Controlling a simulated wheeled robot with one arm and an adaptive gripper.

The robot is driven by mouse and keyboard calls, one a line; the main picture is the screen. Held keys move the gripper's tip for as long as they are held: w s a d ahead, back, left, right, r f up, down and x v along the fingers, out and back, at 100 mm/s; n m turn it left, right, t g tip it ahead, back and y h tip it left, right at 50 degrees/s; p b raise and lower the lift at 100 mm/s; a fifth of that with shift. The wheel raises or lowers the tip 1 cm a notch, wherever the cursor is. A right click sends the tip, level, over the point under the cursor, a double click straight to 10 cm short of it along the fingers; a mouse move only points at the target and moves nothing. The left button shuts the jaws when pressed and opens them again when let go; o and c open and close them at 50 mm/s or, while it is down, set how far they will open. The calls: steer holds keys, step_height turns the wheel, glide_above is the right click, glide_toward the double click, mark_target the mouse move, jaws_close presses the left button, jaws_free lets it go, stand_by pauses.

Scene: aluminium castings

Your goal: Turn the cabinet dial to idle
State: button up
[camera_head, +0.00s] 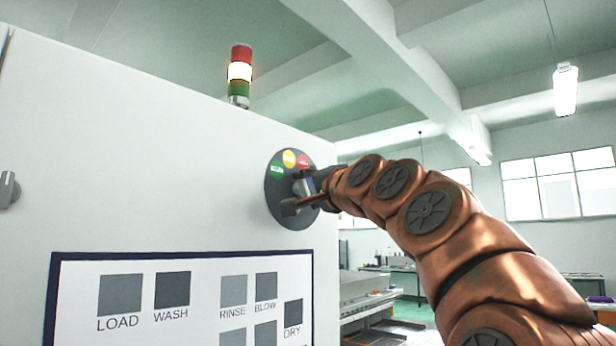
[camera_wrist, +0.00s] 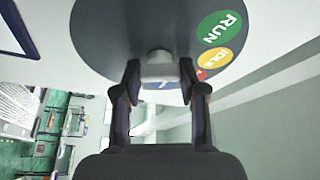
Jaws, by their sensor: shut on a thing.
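The cabinet dial is a dark round plate (camera_head: 279,212) on the white cabinet face, with green, yellow and red marks along its top. The wrist view reads RUN on the green mark (camera_wrist: 219,29) and IDLE on the yellow mark (camera_wrist: 216,57); the red mark is mostly hidden behind a finger. A light grey knob (camera_wrist: 158,68) stands out from the plate's middle. My gripper (camera_wrist: 160,83) is shut on the knob, one finger on each side. In the head view my gripper (camera_head: 304,190) covers much of the knob. Which mark the knob points at I cannot tell.
A stack light (camera_head: 239,75) on top of the cabinet (camera_head: 150,130) has its middle section bright. A panel (camera_head: 185,300) labelled LOAD, WASH, RINSE, BLOW and DRY is below the dial. Another knob (camera_head: 8,190) is at the far left. Work tables stand behind, at right.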

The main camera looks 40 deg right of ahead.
steer(key=shift+m+p, duration=0.45)
steer(key=shift+m, duration=0.25)
steer(key=o, duration=1.2)
steer(key=shift+c, duration=0.2)
steer(key=v, duration=1.2)
steer(key=shift+r+g, duration=0.2)
steer(key=shift+g, duration=0.1)
steer(key=shift+a, duration=0.1)
